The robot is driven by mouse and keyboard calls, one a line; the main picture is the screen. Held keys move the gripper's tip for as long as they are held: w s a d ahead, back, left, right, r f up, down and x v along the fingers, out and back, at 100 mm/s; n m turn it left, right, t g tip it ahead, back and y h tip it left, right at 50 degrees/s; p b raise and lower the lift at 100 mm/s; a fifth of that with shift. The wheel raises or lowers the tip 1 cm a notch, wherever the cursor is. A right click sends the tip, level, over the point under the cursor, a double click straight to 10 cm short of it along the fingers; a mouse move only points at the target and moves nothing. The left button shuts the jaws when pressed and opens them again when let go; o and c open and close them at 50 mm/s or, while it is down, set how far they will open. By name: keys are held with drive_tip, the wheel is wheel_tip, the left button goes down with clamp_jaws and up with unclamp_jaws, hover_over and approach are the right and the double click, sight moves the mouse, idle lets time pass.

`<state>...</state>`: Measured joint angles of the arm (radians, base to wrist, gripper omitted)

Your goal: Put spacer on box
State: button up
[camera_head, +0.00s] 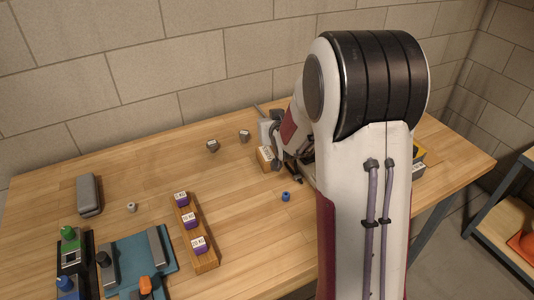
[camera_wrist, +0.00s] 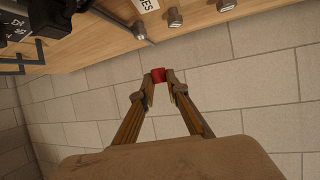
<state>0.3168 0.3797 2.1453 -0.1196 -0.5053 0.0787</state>
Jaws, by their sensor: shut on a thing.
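In the wrist view, my gripper (camera_wrist: 159,77) is shut on a small red piece (camera_wrist: 158,73), which looks like the spacer. The red piece is held between the fingertips, with the wall behind it in that view. In the head view, my arm hides most of the gripper and I cannot see the red piece. A small wooden box with a white label (camera_head: 266,158) stands on the table beside the gripper. Its label also shows at the top edge of the wrist view (camera_wrist: 148,4). The red piece appears apart from the box.
A blue ring (camera_head: 286,196) lies in front of the box. A wooden rack (camera_head: 206,260) holds purple labelled blocks. A teal tray (camera_head: 165,262) and grey case (camera_head: 89,194) are at left. Dark hooks (camera_wrist: 22,62) show in the wrist view.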

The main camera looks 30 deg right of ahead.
drive_tip(key=shift+s+f, duration=0.15)
drive_tip(key=shift+f, duration=0.05)
idle(0.3)
hover_over(268, 156)
drive_tip(key=shift+f, duration=3.15)
drive_tip(key=shift+f, duration=0.1)
drive_tip(key=shift+f, duration=1.75)
drive_tip(key=shift+f, duration=0.1)
drive_tip(key=o, duration=0.8)
drive_tip(key=shift+c, duration=0.2)
